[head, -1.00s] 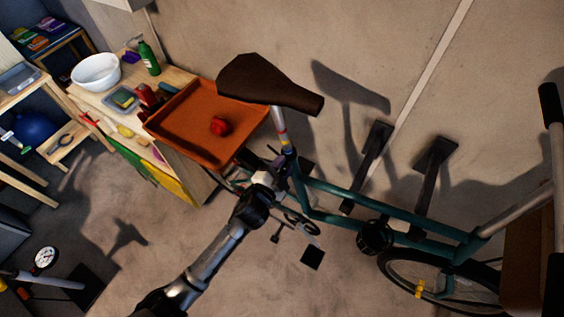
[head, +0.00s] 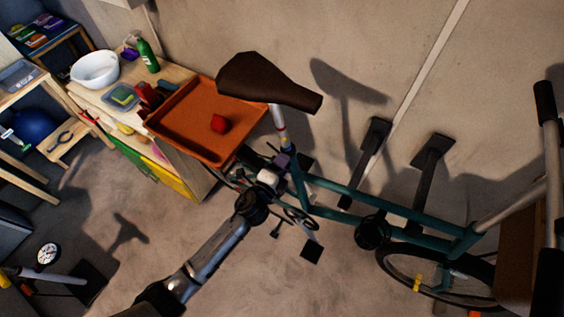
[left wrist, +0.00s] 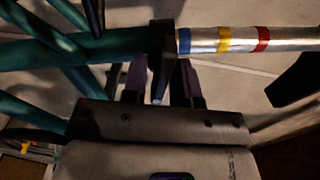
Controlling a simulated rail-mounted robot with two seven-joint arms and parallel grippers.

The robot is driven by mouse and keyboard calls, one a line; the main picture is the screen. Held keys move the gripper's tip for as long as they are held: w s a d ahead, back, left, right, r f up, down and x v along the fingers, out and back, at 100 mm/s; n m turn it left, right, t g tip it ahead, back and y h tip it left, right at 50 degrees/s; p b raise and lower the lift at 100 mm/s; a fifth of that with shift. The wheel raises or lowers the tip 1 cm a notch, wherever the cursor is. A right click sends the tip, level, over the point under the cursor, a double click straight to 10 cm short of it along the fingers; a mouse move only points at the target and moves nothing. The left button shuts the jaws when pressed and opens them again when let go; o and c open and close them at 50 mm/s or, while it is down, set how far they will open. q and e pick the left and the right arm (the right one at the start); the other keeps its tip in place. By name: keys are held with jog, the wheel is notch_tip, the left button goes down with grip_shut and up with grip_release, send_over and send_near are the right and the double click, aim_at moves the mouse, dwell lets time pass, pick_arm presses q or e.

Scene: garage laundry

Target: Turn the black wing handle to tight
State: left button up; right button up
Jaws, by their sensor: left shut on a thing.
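The teal bicycle frame (head: 385,208) stands by the wall with its brown saddle (head: 268,84) on a silver seat post (head: 280,122). In the left wrist view the post (left wrist: 208,40) has blue, yellow and red bands and enters a black collar (left wrist: 162,42) on the frame. My left gripper (head: 283,160) is at this collar below the saddle. In the left wrist view its purple-grey fingers (left wrist: 162,82) flank the black wing handle (left wrist: 161,78) and are shut on it. Much of the handle is hidden by the fingers. My right gripper is not in view.
An orange tray (head: 178,136) holding a red object (head: 220,123) sits on a wooden bench just left of the saddle. A white bowl (head: 95,72) and a green bottle (head: 147,56) stand behind. A gauge (head: 47,253) is at lower left on the floor.

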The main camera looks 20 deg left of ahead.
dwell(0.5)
pick_arm(q)
jog(key=o, duration=0.7)
jog(key=shift+c, duration=0.2)
jog(key=shift+s, duration=0.45)
jog(key=s+a, duration=0.2)
jog(key=s, duration=1)
jog(key=shift+s+b, duration=0.3)
jog(key=shift+s, duration=0.05)
jog(key=shift+a, duration=0.1)
